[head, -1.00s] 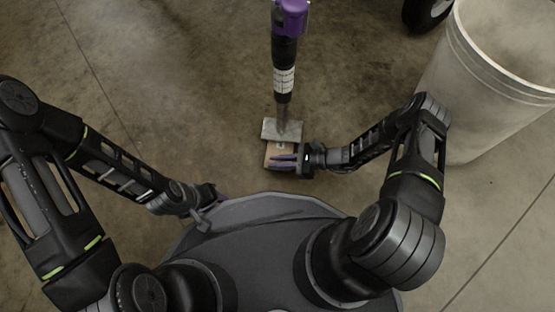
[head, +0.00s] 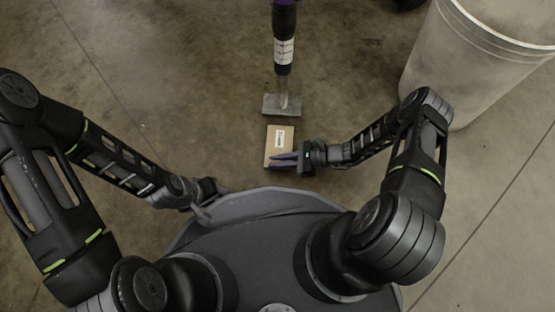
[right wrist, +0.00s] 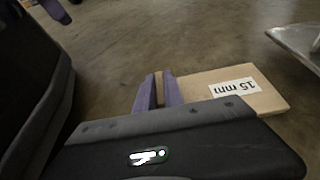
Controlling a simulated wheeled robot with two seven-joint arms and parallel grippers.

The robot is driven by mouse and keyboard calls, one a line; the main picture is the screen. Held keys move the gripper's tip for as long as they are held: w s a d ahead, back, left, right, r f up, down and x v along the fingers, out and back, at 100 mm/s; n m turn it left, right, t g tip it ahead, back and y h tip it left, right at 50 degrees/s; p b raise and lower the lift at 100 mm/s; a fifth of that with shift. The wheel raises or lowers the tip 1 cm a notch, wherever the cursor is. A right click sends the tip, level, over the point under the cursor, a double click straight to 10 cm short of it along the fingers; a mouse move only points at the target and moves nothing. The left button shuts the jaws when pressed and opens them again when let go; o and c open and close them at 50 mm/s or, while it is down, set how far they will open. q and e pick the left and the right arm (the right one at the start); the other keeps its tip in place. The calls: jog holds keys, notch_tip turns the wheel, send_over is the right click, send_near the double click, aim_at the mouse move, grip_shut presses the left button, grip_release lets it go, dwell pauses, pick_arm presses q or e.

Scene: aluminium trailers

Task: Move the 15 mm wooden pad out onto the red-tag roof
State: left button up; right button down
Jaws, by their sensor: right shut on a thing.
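The wooden pad (head: 279,138) is a flat tan block with a white label. In the right wrist view the label on the pad (right wrist: 273,98) reads "15 mm". My right gripper (head: 276,160) has its purple fingers shut on the near end of the pad. In the right wrist view the fingers (right wrist: 159,90) show a tan edge between them. My left gripper (head: 212,188) is dark and small, beside my base at left, away from the pad; its jaws are unclear. I see no red-tag roof.
A jack leg (head: 283,55) ends in a grey foot plate (head: 281,105) just beyond the pad, with a narrow gap between them. A large pale bin (head: 460,75) stands at the right, beyond my right arm. The concrete floor (head: 160,75) at the upper left is clear.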

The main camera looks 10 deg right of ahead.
jog(key=shift+s, duration=0.1)
jog(key=c, duration=1.4)
grip_release()
jog(key=shift+o, duration=0.2)
jog(key=p+v, duration=0.2)
jog(key=v, duration=0.5)
jog(key=shift+d+r+p, duration=0.2)
jog(key=shift+d+p, duration=0.1)
jog(key=shift+d, duration=0.05)
jog(key=shift+s, duration=0.1)
jog(key=shift+d, duration=0.1)
